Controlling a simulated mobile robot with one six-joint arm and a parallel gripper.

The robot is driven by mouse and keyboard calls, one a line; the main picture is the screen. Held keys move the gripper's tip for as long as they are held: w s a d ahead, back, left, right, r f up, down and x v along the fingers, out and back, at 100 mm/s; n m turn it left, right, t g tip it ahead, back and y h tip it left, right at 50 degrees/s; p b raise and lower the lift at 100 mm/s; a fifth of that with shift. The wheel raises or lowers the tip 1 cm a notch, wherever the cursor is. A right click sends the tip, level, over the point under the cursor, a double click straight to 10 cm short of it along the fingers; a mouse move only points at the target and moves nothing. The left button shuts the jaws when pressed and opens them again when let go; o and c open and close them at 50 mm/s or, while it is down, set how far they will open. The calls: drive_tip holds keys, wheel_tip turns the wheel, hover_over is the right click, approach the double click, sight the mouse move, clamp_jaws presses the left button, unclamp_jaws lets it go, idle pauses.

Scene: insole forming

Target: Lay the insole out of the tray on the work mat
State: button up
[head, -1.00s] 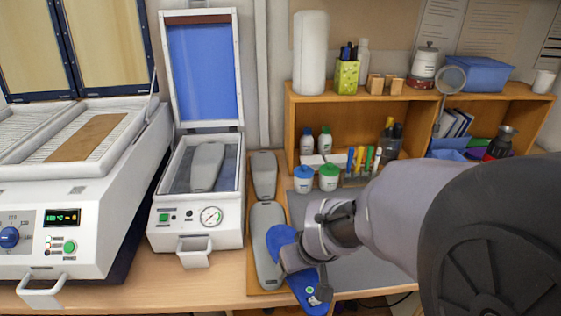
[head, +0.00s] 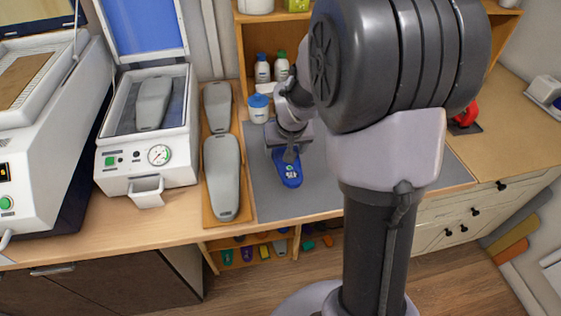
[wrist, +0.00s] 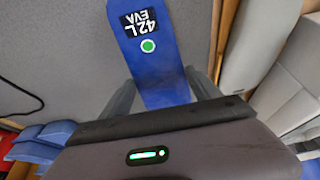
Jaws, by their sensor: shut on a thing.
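The blue insole (head: 290,172) has a dark label and a green dot. In the wrist view the insole (wrist: 145,45) reads "42 L EVA". My gripper (head: 289,150) is shut on it, with one finger at each long edge in the wrist view (wrist: 163,88). The insole is over the left part of the grey work mat (head: 262,195), which also shows behind it in the wrist view (wrist: 60,45). I cannot tell whether it touches the mat. The gripper covers part of the insole. I cannot make out the tray for certain.
Two grey lasts (head: 222,175) lie on a wooden board left of the mat. A white press (head: 150,165) with its lid up stands further left. A blue-lidded jar (head: 258,108) and bottles (head: 262,70) stand behind. The mat's front left is clear.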

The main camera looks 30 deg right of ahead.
wheel_tip(320, 180, down, 6)
drive_tip(key=shift+d+f+b, duration=0.1)
drive_tip(key=shift+b, duration=0.95)
drive_tip(key=shift+f, duration=0.2)
drive_tip(key=o, duration=1.3)
